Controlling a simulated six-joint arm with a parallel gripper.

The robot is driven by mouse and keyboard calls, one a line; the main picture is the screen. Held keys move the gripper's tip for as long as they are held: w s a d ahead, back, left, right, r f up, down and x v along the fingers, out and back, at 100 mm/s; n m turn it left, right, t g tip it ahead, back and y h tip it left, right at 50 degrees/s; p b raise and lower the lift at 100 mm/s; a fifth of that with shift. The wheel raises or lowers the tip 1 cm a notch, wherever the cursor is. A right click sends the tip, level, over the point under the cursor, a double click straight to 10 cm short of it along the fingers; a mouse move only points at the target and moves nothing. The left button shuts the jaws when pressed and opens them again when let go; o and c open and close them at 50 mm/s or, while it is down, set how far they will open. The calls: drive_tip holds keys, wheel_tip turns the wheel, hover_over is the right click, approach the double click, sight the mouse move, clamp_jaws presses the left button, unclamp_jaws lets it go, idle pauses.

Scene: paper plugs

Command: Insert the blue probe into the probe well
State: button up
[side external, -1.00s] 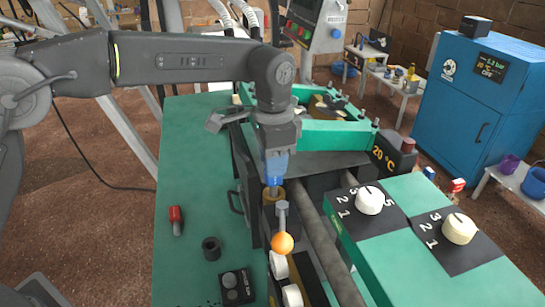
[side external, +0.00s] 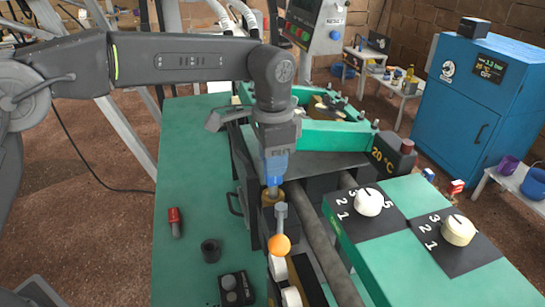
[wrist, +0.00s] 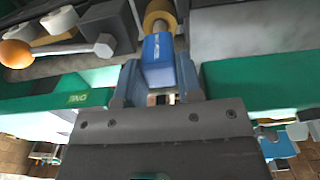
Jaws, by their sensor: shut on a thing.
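The blue probe (side external: 275,172) is upright under my gripper (side external: 272,152), which is shut on its blue upper body. In the wrist view the blue probe (wrist: 159,58) sits between the two fingers of my gripper (wrist: 158,82). The probe well (side external: 272,196) is a brass-coloured ring right below the probe. The metal tip of the probe meets the ring opening; how deep it sits is hard to tell. The well (wrist: 160,17) also shows in the wrist view, in line with the probe.
A lever with an orange ball (side external: 279,244) stands just in front of the well. A red-capped item (side external: 175,221), a dark ring (side external: 211,250) and a button box (side external: 236,289) are on the green table (side external: 190,150). Dials (side external: 369,201) are at right.

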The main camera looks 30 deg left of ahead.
drive_tip(key=shift+f, duration=0.6)
drive_tip(key=shift+r, duration=0.4)
drive_tip(key=o, duration=1.1)
drive_tip(key=shift+w+a+r, duration=0.1)
drive_tip(key=shift+w+r, duration=0.05)
drive_tip(key=shift+r, duration=2.8)
